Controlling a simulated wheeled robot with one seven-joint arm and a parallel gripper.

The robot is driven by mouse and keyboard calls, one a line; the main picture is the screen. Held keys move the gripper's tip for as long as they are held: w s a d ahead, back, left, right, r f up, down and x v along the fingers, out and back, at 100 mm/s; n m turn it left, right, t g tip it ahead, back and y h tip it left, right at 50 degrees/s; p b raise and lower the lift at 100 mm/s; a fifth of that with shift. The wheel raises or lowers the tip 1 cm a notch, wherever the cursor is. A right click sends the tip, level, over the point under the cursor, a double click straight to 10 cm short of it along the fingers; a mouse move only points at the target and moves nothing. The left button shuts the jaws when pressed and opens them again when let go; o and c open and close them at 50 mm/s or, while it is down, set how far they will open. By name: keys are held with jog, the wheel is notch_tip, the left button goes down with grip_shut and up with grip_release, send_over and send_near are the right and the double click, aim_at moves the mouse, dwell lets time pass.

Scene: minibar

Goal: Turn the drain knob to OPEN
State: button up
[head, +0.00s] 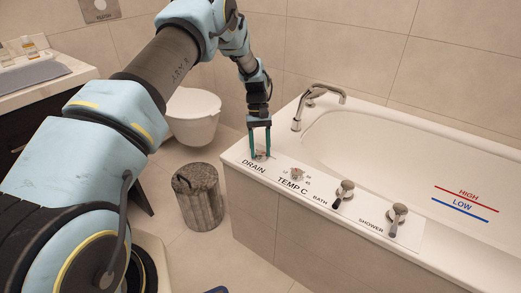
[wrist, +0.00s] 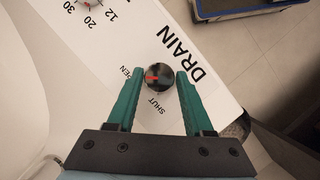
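The drain knob (wrist: 158,77) is a small, dark, shiny round knob beside the word DRAIN on the white panel. A short red mark shows on its left half in the wrist view, on the side of the partly hidden OPEN label (wrist: 132,73). The SHUT label (wrist: 158,105) is below it there. My gripper (wrist: 157,78) is open, with one green finger on each side of the knob. Narrow gaps seem to show between fingers and knob. In the head view my gripper (head: 260,153) points down over the knob at the tub's near left corner.
A temperature dial (head: 296,173) sits right of the drain knob, then the bath lever (head: 344,192) and shower lever (head: 396,215). A chrome faucet (head: 318,98) stands behind. A bin (head: 198,198) and toilet (head: 193,115) are left of the white bathtub (head: 400,150).

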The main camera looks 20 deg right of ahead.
jog(key=o, duration=0.4)
jog(key=shift+c, duration=0.2)
jog(key=shift+r, duration=0.1)
jog(key=v, duration=1)
jog(key=shift+w+r+b, duration=0.15)
jog(key=shift+r+b, duration=0.1)
jog(key=shift+b, duration=0.1)
